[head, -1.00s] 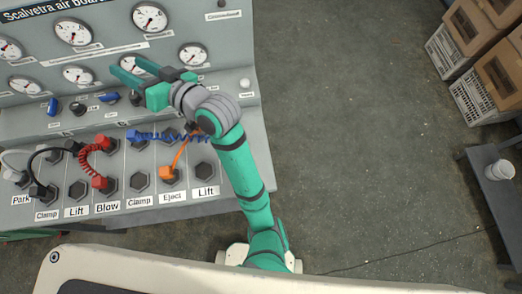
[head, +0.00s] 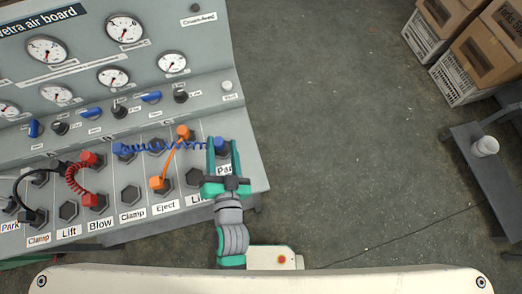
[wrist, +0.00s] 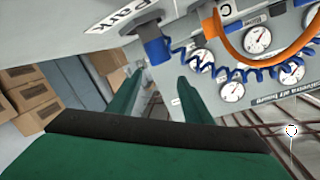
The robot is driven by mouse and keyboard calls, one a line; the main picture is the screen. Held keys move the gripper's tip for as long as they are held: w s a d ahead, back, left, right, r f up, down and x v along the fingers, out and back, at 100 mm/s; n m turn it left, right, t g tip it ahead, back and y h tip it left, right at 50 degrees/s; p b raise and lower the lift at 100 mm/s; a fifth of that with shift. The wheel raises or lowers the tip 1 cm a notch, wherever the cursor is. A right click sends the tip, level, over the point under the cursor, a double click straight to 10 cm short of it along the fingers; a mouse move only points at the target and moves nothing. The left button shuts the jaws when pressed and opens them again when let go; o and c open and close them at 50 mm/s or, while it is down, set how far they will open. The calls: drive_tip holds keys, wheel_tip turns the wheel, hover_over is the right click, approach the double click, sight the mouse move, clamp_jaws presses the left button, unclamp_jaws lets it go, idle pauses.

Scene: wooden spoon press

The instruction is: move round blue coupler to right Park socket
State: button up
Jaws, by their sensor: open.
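The round blue coupler (head: 221,145) is at the right end of the board's socket area, beside the right Park label (head: 223,169). A coiled blue hose runs from it leftward to a blue end piece (head: 121,149). My gripper (head: 222,143) is open, with a finger on either side of the coupler. In the wrist view my gripper (wrist: 160,77) shows the coupler near and beyond its fingertips; contact is unclear.
An orange hose (head: 171,158) runs close on the left, between two orange couplers. Red (head: 76,180) and black (head: 28,188) hoses lie further left. Gauges and blue valve handles line the board behind. Floor right of the board is clear; boxes (head: 460,40) and a cart (head: 475,150) stand farther right.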

drive_tip(key=s+d+f, duration=0.1)
drive_tip(key=s+d, duration=0.1)
drive_tip(key=s, duration=0.1)
drive_tip(key=s+d+f+n+h, duration=0.1)
drive_tip(key=s+d, duration=0.1)
drive_tip(key=s, duration=0.1)
drive_tip(key=s+d+f+h, duration=0.1)
drive_tip(key=s+d, duration=0.1)
drive_tip(key=s, duration=0.1)
drive_tip(key=shift+s+d+g, duration=0.1)
drive_tip(key=shift+d+g, duration=0.05)
drive_tip(key=shift+g, duration=0.15)
drive_tip(key=s+d+n, duration=0.3)
drive_tip(key=s+d, duration=0.2)
drive_tip(key=s, duration=0.3)
drive_tip(key=shift+r+n+h, duration=0.3)
drive_tip(key=shift+r, duration=0.05)
drive_tip(key=c, duration=0.4)
drive_tip(key=shift+o, duration=0.2)
drive_tip(key=shift+a, duration=0.15)
